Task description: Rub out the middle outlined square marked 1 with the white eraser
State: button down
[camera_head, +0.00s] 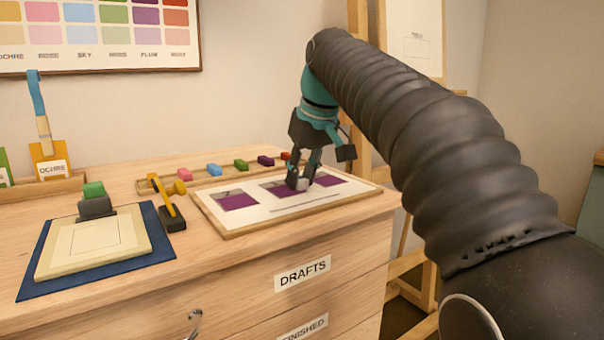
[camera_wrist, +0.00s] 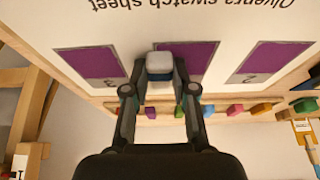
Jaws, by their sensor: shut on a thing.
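My gripper (camera_head: 299,178) is shut on the white eraser (camera_head: 302,185), over the middle purple square (camera_head: 274,190) of the sheet. In the wrist view the eraser (camera_wrist: 160,66), with a blue lower part, sits between the fingertips and covers part of the middle square (camera_wrist: 199,60). Its mark is hidden there. The sheet (camera_head: 228,222) also has a left purple square (camera_head: 239,202) and a right one (camera_head: 328,180). The wrist view shows the sheet upside down. I cannot tell whether the eraser touches the paper.
A wooden rail with several coloured blocks, including a blue one (camera_head: 214,170), runs behind the sheet. A black-and-yellow tool (camera_head: 173,216) stands left of it. A blue mat (camera_head: 35,277) bears a cream pad (camera_head: 60,264) further left. The table's front edge lies close before the sheet.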

aim_at(274, 193)
jog(key=shift+s+a, duration=0.4)
jog(key=shift+a, duration=0.2)
jog(key=shift+s+a, duration=0.35)
jog(key=shift+a, duration=0.2)
jog(key=shift+s+a, duration=0.1)
jog(key=shift+s+a, duration=0.65)
jog(key=shift+a, duration=0.35)
jog(key=shift+f, duration=0.1)
jog(key=shift+w+d+p, duration=0.4)
jog(key=shift+w+d, duration=0.1)
jog(key=shift+d, duration=0.3)
jog(key=shift+w+d+p, duration=0.35)
jog(key=shift+w+d, duration=0.2)
jog(key=shift+d, duration=0.2)
jog(key=shift+w+d+p, duration=0.4)
jog(key=shift+w+d, duration=0.1)
jog(key=shift+d, duration=0.3)
jog(key=shift+p, duration=0.3)
